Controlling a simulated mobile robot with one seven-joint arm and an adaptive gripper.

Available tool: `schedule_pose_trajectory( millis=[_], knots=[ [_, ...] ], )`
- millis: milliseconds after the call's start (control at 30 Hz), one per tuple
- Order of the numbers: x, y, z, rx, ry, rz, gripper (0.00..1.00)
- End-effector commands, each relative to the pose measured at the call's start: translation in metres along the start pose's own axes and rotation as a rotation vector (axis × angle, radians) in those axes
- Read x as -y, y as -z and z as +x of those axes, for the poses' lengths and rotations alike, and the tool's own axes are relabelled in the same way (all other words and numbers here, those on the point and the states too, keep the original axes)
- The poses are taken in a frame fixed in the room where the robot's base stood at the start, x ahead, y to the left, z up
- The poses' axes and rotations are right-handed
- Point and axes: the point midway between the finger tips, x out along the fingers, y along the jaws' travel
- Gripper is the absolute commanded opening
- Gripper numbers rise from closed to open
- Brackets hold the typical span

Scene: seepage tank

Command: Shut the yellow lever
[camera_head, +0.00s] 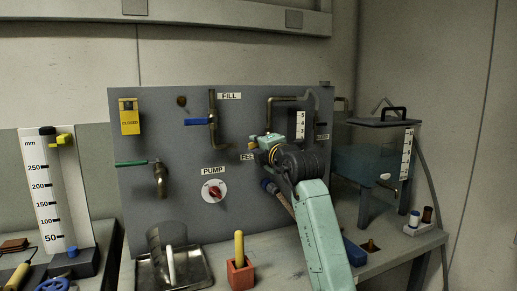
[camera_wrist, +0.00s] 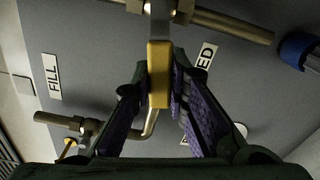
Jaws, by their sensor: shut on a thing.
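The yellow lever (camera_wrist: 159,62) shows in the wrist view, on a grey metal stem by a brass pipe (camera_wrist: 232,25). It points down the picture, roughly crosswise to that pipe. My gripper (camera_wrist: 161,88) has its purple-padded fingers on both sides of the lever and is shut on it. In the head view my gripper (camera_head: 266,146) is at the panel beside the partly covered FEED label (camera_head: 247,157). My gripper and wrist hide most of the lever there.
The grey panel (camera_head: 140,205) carries a blue-handled FILL valve (camera_head: 196,122), a green-handled tap (camera_head: 131,163) and a PUMP knob (camera_head: 214,190). A clear tank (camera_head: 365,150) stands at the right. A metal tray (camera_head: 190,268) and a red holder (camera_head: 240,276) stand on the bench.

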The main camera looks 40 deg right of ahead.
Motion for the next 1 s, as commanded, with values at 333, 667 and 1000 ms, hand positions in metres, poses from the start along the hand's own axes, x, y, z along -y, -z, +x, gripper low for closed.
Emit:
schedule_pose_trajectory(
  millis=[333, 667, 1000],
  knots=[
    [-0.012, -0.001, 0.0, -0.001, 0.0, 0.193, 0.0],
    [-0.014, -0.002, 0.0, 0.001, -0.001, 0.252, 0.0],
    [-0.015, -0.002, 0.0, 0.0, -0.002, 0.255, 0.0]
  ],
)
